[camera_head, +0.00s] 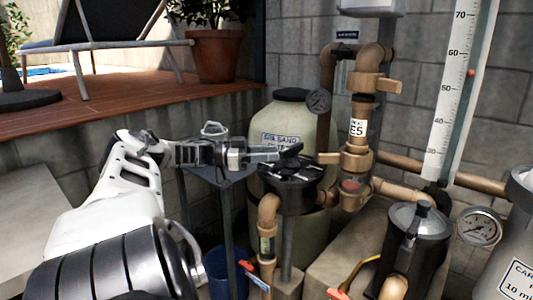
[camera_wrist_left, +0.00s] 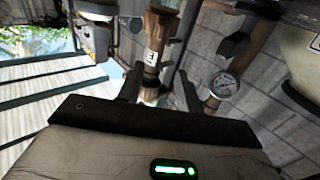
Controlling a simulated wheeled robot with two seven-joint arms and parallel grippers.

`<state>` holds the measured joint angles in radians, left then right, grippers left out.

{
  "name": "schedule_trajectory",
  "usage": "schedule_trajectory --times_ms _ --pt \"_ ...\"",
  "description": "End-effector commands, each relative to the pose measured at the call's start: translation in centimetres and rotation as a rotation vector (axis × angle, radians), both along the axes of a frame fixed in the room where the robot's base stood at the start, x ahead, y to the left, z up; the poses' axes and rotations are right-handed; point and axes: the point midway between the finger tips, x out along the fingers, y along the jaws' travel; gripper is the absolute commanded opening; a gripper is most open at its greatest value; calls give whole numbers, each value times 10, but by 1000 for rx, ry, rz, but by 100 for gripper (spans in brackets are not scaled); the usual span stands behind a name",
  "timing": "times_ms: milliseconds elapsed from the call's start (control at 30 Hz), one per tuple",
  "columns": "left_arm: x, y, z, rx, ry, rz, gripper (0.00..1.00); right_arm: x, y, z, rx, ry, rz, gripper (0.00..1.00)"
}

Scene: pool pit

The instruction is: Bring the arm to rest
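My left arm (camera_head: 105,205), white and grey, comes in from the left in the head view. Its gripper (camera_head: 278,154) points right, in front of the sand filter tank and over the black valve top (camera_head: 290,178). I cannot tell whether it touches the dark valve handle there. In the left wrist view the two dark fingers of the left gripper (camera_wrist_left: 160,92) stand apart, with nothing seen held between them. A brown pipe with a white label (camera_wrist_left: 152,55) shows beyond them. My right gripper is in neither view.
The beige sand tank (camera_head: 290,116) stands behind the gripper. Brown pipes (camera_head: 357,130) and a pressure gauge (camera_head: 319,101) are to its right. A blue bucket (camera_head: 224,270) is below.

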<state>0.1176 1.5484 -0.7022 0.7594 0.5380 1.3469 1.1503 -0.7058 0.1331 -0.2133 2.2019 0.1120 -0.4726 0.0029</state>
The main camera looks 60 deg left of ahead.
Motion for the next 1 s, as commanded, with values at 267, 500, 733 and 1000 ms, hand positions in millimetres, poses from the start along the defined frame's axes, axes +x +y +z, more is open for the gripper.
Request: schedule_trajectory --times_ms 267,500,733,1000 --pt "-2 1 0 0 -1 0 35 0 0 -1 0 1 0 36" --pt "-2 1 0 -1 0 0 35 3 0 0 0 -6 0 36" --pt "2 -5 -14 -12 11 -1 35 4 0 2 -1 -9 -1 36" --pt "24 -86 -142 -81 128 10 35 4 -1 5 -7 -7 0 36"
